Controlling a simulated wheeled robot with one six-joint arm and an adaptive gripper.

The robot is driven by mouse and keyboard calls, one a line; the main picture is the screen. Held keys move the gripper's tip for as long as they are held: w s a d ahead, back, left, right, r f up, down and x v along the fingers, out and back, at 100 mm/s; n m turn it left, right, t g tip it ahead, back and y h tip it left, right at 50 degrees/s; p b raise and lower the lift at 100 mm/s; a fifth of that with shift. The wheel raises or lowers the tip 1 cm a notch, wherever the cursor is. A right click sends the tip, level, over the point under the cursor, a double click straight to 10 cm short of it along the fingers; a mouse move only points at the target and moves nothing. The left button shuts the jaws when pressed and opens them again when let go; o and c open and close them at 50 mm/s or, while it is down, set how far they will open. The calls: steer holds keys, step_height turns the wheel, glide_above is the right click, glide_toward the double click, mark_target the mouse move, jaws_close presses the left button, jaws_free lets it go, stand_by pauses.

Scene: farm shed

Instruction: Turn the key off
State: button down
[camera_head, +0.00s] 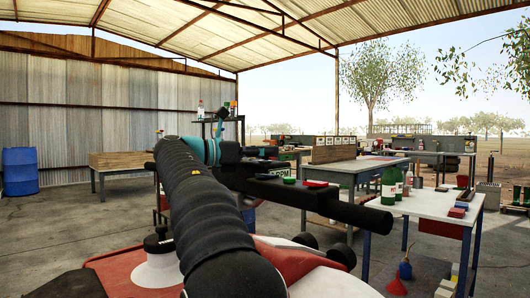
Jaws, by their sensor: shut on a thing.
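My gripper (259,153), small and dark, is at the end of my arm beyond the teal wrist joint, in the middle of the view. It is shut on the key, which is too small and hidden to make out. A dark control panel (266,188) lies just below and beside the gripper. It carries a green button (289,180) and a red button (316,184). Which way the key is turned cannot be seen.
A black bar (352,213) sticks out to the right of the panel. A white-topped table (428,205) with green bottles (388,187) stands at the right. Workbenches stand behind. A blue barrel (20,171) is at the far left, with open concrete floor before it.

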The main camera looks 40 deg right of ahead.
steer(key=n+t, duration=0.1)
steer(key=t, duration=0.1)
steer(key=n+t, duration=0.2)
steer(key=shift+s+r+t+h, duration=0.1)
steer(key=shift+s+t+h, duration=0.05)
steer(key=shift+t+h, duration=0.2)
steer(key=shift+n+t, duration=0.7)
steer(key=shift+t, duration=0.35)
steer(key=c, duration=0.8)
jaws_free()
steer(key=a, duration=1.2)
steer(key=shift+s, duration=0.4)
